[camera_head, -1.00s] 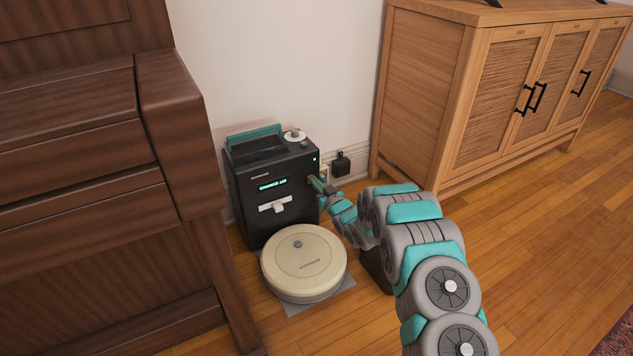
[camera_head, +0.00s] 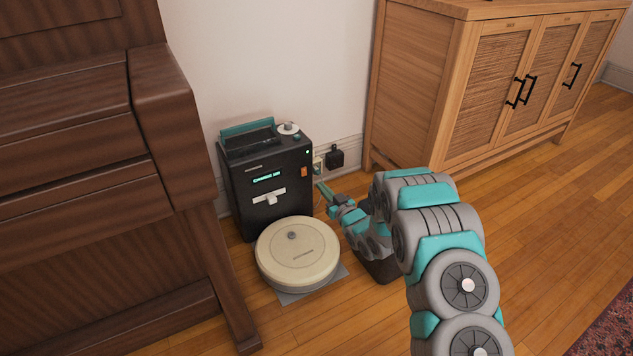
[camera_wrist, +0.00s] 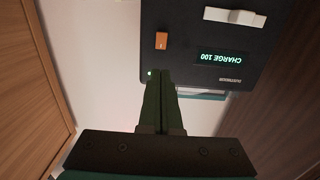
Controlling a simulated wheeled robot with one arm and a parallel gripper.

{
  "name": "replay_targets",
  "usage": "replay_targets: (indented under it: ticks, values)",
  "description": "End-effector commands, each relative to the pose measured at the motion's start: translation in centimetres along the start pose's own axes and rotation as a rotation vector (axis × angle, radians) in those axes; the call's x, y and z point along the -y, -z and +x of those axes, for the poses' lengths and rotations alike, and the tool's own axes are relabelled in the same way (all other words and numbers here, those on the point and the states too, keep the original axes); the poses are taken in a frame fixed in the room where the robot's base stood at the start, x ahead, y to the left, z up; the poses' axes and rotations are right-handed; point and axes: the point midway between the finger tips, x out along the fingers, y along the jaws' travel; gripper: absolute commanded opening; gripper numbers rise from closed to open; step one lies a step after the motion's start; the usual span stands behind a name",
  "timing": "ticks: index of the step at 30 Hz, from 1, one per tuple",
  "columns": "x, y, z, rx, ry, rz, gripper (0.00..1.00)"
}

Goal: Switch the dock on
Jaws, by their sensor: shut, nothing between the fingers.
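The black dock (camera_head: 270,190) stands against the wall, with a lit green display (camera_head: 267,177) on its front. The display reads "CHARGE 100" upside down in the wrist view (camera_wrist: 221,57). An orange switch (camera_head: 304,172) is on the dock's front near its right edge, and it also shows in the wrist view (camera_wrist: 161,41). A small green light (camera_wrist: 150,73) glows near it. My gripper (camera_head: 321,187) is shut and empty, just right of the dock and apart from the switch in the head view. In the wrist view its fingertips (camera_wrist: 160,74) point toward the dock's edge.
A round cream robot vacuum (camera_head: 298,252) sits on the dock's grey base plate in front. A dark wooden piece of furniture (camera_head: 90,170) stands close on the left, a wooden cabinet (camera_head: 420,90) on the right. A black plug (camera_head: 335,157) is in the wall outlet.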

Motion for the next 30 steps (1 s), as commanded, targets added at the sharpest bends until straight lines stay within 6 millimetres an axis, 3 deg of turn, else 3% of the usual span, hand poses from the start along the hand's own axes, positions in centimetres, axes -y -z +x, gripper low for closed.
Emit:
replay_targets:
  ticks: [9, 26, 30]
  values:
    - [0.0, 0.4, -3.1, 0.000, 0.001, -0.002, 0.00]
    - [0.0, 0.4, -3.4, 0.001, 0.001, -0.002, 0.00]
    - [-0.9, 1.3, -3.5, 0.037, -0.021, -0.018, 0.00]
